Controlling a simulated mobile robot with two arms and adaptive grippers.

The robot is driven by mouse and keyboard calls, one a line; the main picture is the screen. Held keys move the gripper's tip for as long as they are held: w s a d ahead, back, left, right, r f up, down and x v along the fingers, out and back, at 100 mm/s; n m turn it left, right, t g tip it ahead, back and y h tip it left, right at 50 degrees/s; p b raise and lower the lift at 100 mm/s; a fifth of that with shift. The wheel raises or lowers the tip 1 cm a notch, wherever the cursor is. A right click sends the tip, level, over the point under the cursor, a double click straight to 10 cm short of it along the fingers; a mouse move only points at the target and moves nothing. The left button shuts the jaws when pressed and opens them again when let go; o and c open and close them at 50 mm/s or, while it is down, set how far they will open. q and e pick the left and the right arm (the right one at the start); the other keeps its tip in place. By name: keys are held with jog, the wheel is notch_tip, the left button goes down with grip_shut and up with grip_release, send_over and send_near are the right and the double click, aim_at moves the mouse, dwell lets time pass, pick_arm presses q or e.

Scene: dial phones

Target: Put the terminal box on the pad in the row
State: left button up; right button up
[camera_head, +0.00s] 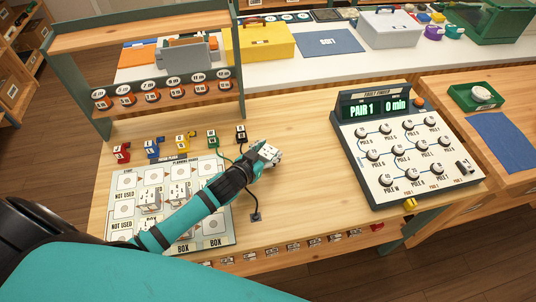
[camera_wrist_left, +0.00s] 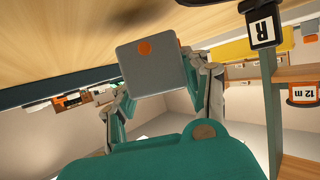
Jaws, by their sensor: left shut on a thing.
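My left gripper (camera_head: 262,155) reaches over the wooden bench just right of the planning board and is shut on a small terminal box (camera_head: 269,151). In the left wrist view the fingers (camera_wrist_left: 160,82) clasp the box from both sides, and its grey face with an orange dot (camera_wrist_left: 152,66) shows. The planning board (camera_head: 125,192) lies on the bench with a row of pads, some marked "NOT USED" or "BOX". Several white boxes (camera_head: 151,196) stand on it. My left arm hides part of the board. My right gripper is not in view.
Colored clips (camera_head: 183,143) line up behind the board, with dark cables near my gripper. A fault finder panel (camera_head: 405,150) reading "PAIR 1" stands to the right. A shelf (camera_head: 165,99) with round dials stands at the back left. The bench between gripper and panel is mostly clear.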

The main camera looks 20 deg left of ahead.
pick_arm(q)
jog(key=shift+f, duration=1.1)
jog(key=o, duration=1.2)
jog(key=shift+r, duration=0.15)
